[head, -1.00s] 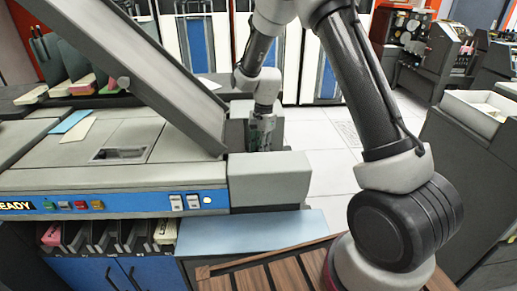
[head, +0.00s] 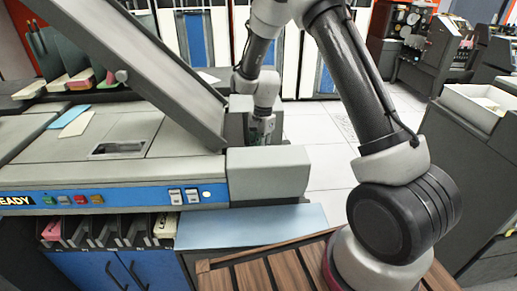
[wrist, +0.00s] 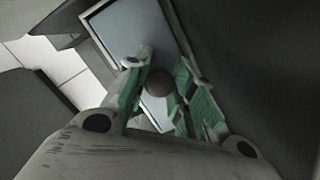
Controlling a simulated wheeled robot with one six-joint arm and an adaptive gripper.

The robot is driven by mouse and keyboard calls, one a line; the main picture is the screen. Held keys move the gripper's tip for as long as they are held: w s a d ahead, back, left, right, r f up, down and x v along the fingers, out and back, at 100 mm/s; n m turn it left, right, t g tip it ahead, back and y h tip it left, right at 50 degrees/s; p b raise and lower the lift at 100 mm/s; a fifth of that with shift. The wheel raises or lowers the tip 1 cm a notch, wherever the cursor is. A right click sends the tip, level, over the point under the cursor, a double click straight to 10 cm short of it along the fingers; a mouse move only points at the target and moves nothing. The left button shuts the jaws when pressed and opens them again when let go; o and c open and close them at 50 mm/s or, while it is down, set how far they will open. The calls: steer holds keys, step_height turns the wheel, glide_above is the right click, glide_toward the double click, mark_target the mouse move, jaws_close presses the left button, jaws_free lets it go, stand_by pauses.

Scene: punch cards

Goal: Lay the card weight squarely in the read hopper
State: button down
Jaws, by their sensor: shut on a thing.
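My gripper (wrist: 157,90) is shut on a dark round knob (wrist: 160,83), which I take to be the card weight's handle. A pale blue-grey rectangular surface with a light rim (wrist: 130,30) lies beyond the knob in the wrist view. I cannot tell whether it is the weight's plate or the hopper's inside. In the head view my gripper (head: 262,130) points down behind the grey end block of the card machine (head: 268,172). The weight is hidden there, and so is the read hopper's opening. Contact below the weight cannot be seen.
A long grey sloping chute (head: 140,65) stands just left of my gripper. Dark walls crowd the right side of the wrist view. A pale blue ledge (head: 250,226) and a slatted wooden surface (head: 265,272) lie in front. Open floor (head: 315,150) shows to the right.

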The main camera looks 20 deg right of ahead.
steer(key=shift+f, duration=0.1)
steer(key=shift+f, duration=2.65)
steer(key=c, duration=1.1)
jaws_free()
steer(key=shift+c, duration=0.2)
steer(key=r, duration=0.3)
steer(key=d+r, duration=0.1)
steer(key=r, duration=0.3)
steer(key=w+r, duration=0.1)
steer(key=r, duration=0.3)
steer(key=shift+d+r, duration=0.1)
steer(key=shift+d, duration=0.15)
steer(key=shift+r, duration=0.3)
